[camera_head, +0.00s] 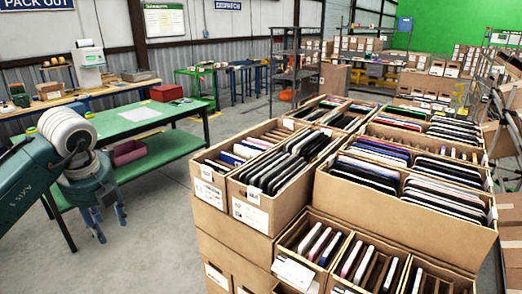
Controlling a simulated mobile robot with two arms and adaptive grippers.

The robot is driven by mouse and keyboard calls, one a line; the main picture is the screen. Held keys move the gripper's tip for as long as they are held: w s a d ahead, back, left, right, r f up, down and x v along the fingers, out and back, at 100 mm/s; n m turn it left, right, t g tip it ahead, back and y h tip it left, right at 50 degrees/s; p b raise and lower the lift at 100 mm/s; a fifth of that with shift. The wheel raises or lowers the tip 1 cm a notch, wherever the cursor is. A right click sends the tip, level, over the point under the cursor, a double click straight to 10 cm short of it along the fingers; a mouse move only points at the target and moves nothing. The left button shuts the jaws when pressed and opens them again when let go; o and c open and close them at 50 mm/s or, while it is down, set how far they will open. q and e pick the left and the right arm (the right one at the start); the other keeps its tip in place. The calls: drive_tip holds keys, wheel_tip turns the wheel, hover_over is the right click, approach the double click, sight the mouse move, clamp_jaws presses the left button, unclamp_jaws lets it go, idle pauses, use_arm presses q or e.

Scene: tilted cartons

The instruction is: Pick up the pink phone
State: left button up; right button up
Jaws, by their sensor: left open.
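Several phones stand on edge in slotted cartons. In the front carton (262,283), a thin phone with a pinkish edge (351,259) stands in the middle compartment among dark and pale ones. Another phone with a reddish-pink edge (319,243) stands in the compartment to its left. I cannot tell for sure which is the pink phone. My left gripper (109,232) hangs fingers-down at the left, open and empty, in front of the green table and well apart from the cartons. My right gripper is not in view.
Stacked tilted cartons (210,185) hold more phones and dark devices at centre and right. A metal rack (297,60) is at the back. Floor between table and cartons is clear.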

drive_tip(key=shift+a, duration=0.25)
